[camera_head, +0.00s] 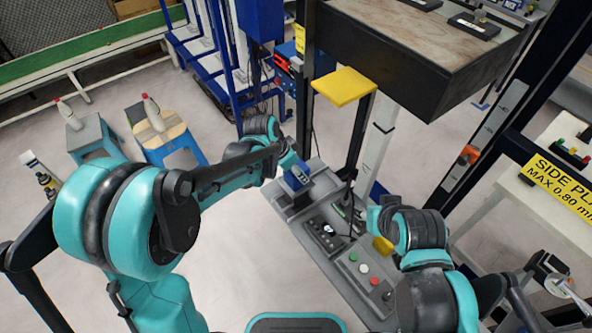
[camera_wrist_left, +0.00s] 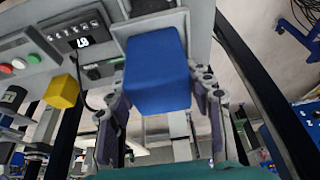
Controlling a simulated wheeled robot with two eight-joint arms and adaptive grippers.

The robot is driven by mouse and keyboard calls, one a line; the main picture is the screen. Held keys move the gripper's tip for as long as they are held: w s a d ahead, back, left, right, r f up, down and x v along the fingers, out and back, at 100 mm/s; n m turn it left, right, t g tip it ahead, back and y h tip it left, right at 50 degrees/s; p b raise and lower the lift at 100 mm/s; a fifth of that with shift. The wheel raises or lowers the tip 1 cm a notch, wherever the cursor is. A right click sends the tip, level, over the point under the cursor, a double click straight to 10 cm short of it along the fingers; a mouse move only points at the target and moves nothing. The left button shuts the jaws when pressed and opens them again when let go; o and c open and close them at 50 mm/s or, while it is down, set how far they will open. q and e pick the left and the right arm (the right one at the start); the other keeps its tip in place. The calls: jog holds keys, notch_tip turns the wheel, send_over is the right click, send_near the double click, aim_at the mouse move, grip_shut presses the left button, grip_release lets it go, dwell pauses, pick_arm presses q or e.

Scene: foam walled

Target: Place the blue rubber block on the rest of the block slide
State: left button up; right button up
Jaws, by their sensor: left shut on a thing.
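The blue rubber block (camera_head: 297,178) is at the far left end of the grey console in the head view. It fills the middle of the left wrist view (camera_wrist_left: 157,72). My left gripper (camera_wrist_left: 160,105) is shut on it, with a finger on each side. A grey framed part (camera_wrist_left: 198,28), apparently the block slide, lies right behind the block; it shows as a raised grey piece (camera_head: 283,199) in the head view. I cannot tell whether the block touches it. My right arm bends over the console's right side, and its gripper cannot be made out.
Stools (camera_head: 168,140) with bottles stand at left; the floor between is clear.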

pick_arm(q)
jog(key=o, duration=1.4)
jog(key=shift+f, duration=0.15)
jog(key=shift+r, duration=0.2)
jog(key=p+v, duration=0.3)
jog(key=v, duration=0.8)
jog(key=s+a+r+n+t+y, duration=0.1)
jog(key=s+a+n, duration=0.2)
jog(key=s+a, duration=0.1)
jog(key=s+a+r+n+t+y, duration=0.1)
jog(key=s+a+n+t, duration=0.1)
jog(key=s+a+n, duration=0.2)
jog(key=s+a+n+t+y, duration=0.1)
jog(key=s+a+n, duration=0.2)
jog(key=s+a, duration=0.3)
jog(key=shift+s+a+r+n+y, duration=0.1)
jog(key=shift+s+r+n+y, duration=0.1)
jog(key=shift+s, duration=0.4)
jog(key=shift+s+a+r+n+y, duration=0.1)
jog(key=shift+s+r+n+y, duration=0.1)
jog(key=shift+s, duration=0.4)
